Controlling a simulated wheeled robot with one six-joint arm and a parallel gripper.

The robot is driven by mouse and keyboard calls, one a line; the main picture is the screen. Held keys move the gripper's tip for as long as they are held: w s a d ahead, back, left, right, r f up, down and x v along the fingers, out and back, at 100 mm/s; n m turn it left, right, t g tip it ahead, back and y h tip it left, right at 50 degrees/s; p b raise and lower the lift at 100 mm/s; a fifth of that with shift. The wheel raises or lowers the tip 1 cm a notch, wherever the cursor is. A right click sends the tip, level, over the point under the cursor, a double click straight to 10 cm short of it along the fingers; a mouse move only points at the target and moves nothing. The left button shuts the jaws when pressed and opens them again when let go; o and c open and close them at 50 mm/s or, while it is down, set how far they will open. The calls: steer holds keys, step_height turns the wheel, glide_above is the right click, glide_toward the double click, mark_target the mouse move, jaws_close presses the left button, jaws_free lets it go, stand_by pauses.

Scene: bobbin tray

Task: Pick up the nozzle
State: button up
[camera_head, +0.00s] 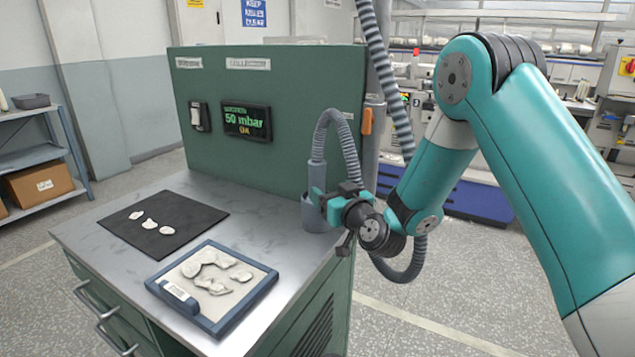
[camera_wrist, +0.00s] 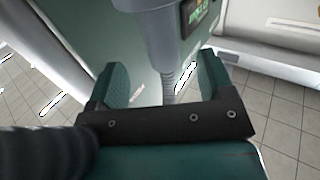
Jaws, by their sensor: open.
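The nozzle (camera_head: 317,176) appears as a grey upright cylinder at the end of a ribbed grey hose (camera_head: 343,124), standing in a grey holder (camera_head: 317,216) at the right edge of the bench. My gripper (camera_head: 325,201) is beside it, open, with its fingers pointing left. In the wrist view a grey tapering body (camera_wrist: 162,28) and a ribbed hose show between and beyond the two teal fingers of my gripper (camera_wrist: 164,80). Gaps show on both sides and nothing is gripped. The nozzle's lower end is hidden.
The metal bench (camera_head: 190,190) carries a black mat (camera_head: 187,211) with several pale pieces and a blue-framed tray (camera_head: 262,289) with pale fragments. A green panel (camera_head: 270,75) with a pressure display stands behind. A thick hose (camera_head: 385,70) hangs beside my arm.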

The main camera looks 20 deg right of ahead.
mark_target(321, 182)
steer(key=shift+w+a+p, duration=0.15)
steer(key=shift+w+p, duration=0.4)
steer(key=shift+w, duration=0.1)
steer(key=shift+w+a+p, duration=0.15)
steer(key=shift+w+p, duration=0.35)
steer(key=shift+w, duration=0.15)
steer(key=shift+w+a+r+p, duration=0.1)
steer(key=shift+w+r+p, duration=0.15)
steer(key=shift+w+p, duration=0.45)
steer(key=w+p, duration=0.2)
steer(key=p, duration=0.1)
steer(key=shift+w+a, duration=0.3)
steer(key=shift+w+a+f+p, duration=0.1)
steer(key=shift+w+f+p, duration=0.2)
steer(key=shift+w, duration=0.25)
steer(key=c, duration=1.2)
steer(key=shift+r, duration=0.1)
steer(key=shift+c, duration=0.7)
steer(key=shift+r, duration=0.1)
